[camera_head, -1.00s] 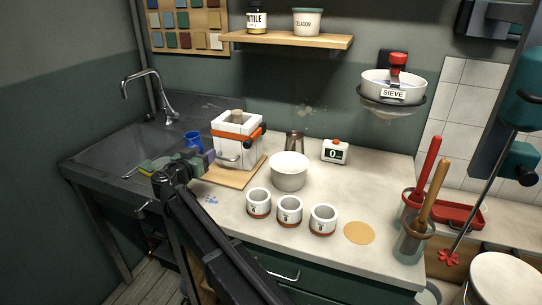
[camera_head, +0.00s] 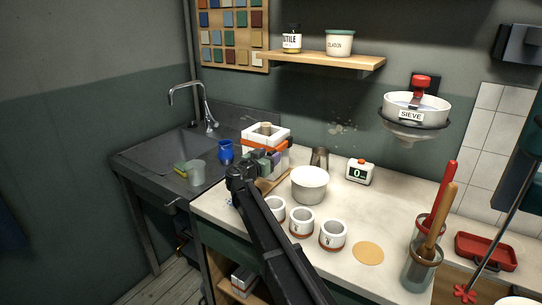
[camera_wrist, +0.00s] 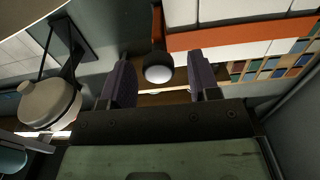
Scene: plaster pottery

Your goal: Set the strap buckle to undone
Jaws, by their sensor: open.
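The white plaster mould (camera_head: 277,134) stands on a wooden board at the back of the counter, with an orange-red strap (camera_head: 258,144) around it. My gripper (camera_head: 266,160) is in front of the mould's near side and hides part of it in the head view. In the wrist view, the strap (camera_wrist: 235,36) crosses the white mould. A dark lever-like part with a pale round end (camera_wrist: 158,68), apparently the strap buckle, sticks out between my two open purple-grey fingers (camera_wrist: 160,85). I cannot tell whether either finger touches it, or whether the buckle is fastened.
A white bowl (camera_head: 310,186) stands right of the mould, with a metal cup (camera_head: 319,158) behind it. Several small white pots, including one (camera_head: 301,222), stand in front. A blue cup (camera_head: 225,151) is to the left by the sink (camera_head: 165,155).

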